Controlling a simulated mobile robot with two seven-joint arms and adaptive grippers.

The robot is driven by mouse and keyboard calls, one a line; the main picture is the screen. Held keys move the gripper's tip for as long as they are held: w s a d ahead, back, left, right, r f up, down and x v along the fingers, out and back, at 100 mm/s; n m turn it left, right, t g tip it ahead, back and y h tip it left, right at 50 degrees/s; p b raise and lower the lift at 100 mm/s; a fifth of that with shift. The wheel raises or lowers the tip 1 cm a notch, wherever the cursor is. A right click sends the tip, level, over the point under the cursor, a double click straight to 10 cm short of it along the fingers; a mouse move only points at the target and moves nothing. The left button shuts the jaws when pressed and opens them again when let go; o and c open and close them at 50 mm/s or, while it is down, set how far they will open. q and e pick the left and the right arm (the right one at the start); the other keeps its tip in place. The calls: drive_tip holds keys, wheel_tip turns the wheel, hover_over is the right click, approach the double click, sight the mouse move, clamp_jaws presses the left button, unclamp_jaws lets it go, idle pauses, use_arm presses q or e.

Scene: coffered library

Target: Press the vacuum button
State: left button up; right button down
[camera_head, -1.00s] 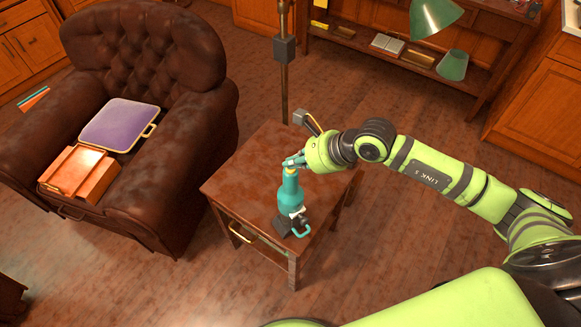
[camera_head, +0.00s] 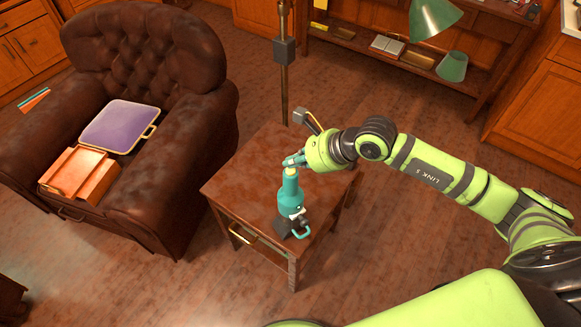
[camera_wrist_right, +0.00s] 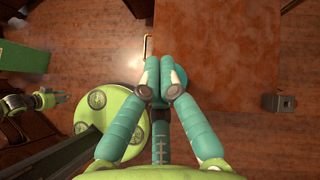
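The vacuum (camera_head: 291,195) is a teal bottle-shaped device with a dark base, standing upright on the small wooden table. A small yellow part, which looks like its button (camera_head: 290,171), shows at its top. My right gripper (camera_head: 293,162) is just above this top; I cannot tell whether it touches. In the right wrist view my right gripper (camera_wrist_right: 162,82) has its fingertips together with nothing seen between them. Behind them the vacuum (camera_wrist_right: 186,78) is mostly hidden. My left gripper (camera_wrist_right: 46,98) shows small at the left of the wrist view, its opening unclear.
The wooden table (camera_head: 240,185) is otherwise mostly bare. A lamp pole (camera_head: 284,85) stands behind it. A brown leather armchair (camera_head: 150,50) at the left holds a purple case (camera_head: 120,124) and an orange box (camera_head: 78,172). A shelf (camera_head: 400,50) stands at the back.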

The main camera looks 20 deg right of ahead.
sight(294, 171)
drive_tip(key=shift+r+p, duration=1.55)
drive_tip(key=shift+r, duration=1.45)
